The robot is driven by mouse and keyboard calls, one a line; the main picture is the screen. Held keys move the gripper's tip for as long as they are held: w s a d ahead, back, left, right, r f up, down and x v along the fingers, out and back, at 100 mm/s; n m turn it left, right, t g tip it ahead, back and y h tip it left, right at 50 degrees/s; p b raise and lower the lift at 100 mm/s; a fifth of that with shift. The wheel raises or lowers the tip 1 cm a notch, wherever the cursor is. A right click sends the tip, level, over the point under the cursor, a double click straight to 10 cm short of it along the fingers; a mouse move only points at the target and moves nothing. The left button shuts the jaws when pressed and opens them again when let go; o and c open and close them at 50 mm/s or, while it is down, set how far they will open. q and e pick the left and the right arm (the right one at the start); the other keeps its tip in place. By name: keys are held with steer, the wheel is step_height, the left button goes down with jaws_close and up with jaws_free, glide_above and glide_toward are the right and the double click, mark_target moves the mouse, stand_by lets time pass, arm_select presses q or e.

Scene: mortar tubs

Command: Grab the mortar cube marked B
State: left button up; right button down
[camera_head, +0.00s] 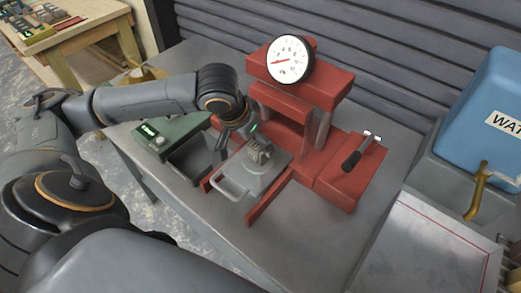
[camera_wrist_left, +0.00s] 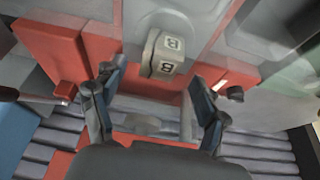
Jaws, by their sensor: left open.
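The mortar cube marked B (camera_head: 258,151) is a small grey block on a grey sliding plate (camera_head: 228,187) with a handle, in front of the red press (camera_head: 300,90). In the left wrist view the cube (camera_wrist_left: 163,53) shows the letter B on two faces. My left gripper (camera_head: 238,139) is close beside the cube, on its left in the head view. In the left wrist view its two fingers (camera_wrist_left: 153,88) are spread apart, with the cube beyond the fingertips and nothing held. My right gripper is not in view.
The press carries a round dial (camera_head: 289,58) and a black-handled tool (camera_head: 361,152) lies on its red side block. A green scale-like box (camera_head: 172,138) stands left of the plate. A blue water container (camera_head: 487,115) and a grey tray (camera_head: 432,250) are at the right.

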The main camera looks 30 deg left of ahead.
mark_target(260, 151)
arm_select(q)
steer(key=x, duration=0.5)
steer(key=shift+w+p, duration=0.25)
steer(key=shift+p, duration=0.1)
steer(key=shift+c, duration=0.2)
steer(key=c, duration=1.4)
